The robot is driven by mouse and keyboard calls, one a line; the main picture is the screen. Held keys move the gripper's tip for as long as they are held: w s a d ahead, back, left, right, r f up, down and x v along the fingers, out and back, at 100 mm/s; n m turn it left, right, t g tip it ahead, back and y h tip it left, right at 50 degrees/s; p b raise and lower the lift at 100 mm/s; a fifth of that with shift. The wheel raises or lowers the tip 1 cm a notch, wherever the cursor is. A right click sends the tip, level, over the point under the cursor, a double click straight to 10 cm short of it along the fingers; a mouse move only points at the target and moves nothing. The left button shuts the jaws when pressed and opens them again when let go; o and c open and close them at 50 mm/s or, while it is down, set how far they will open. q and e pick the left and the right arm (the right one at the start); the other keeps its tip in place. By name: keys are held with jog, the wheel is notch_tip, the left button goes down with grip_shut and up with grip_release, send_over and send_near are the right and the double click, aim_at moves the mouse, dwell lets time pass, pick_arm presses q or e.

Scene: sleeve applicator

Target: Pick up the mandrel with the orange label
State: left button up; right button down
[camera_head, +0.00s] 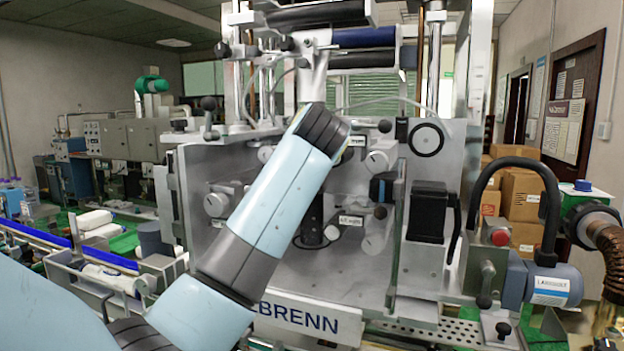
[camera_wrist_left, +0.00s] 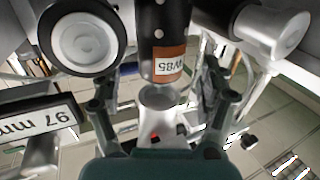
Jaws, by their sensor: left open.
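The mandrel with the orange label (camera_wrist_left: 167,66) shows in the left wrist view as a dark cylinder. Its label reads W85 and appears upside down. My left gripper (camera_wrist_left: 162,104) is open, one finger to each side of the picture, with the mandrel's labelled end in line with the gap. I cannot tell if the fingers touch it. In the head view my left arm crosses in front of the machine and its gripper is hidden. A dark upright cylinder (camera_head: 313,218) shows just right of the arm; its label is not visible. My right gripper is not in view.
A white-faced round knob (camera_wrist_left: 83,43) and a pale cylinder (camera_wrist_left: 272,32) flank the mandrel. A "97 mm" plate (camera_wrist_left: 40,122) is at left in the wrist view. A black hose (camera_head: 515,163) arcs at right.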

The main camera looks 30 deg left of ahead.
pick_arm(q)
jog(key=p+x, duration=0.1)
jog(key=x, duration=0.2)
jog(key=shift+w+a, duration=0.3)
jog(key=shift+d+r, duration=0.1)
jog(key=shift+c, duration=1.1)
grip_shut()
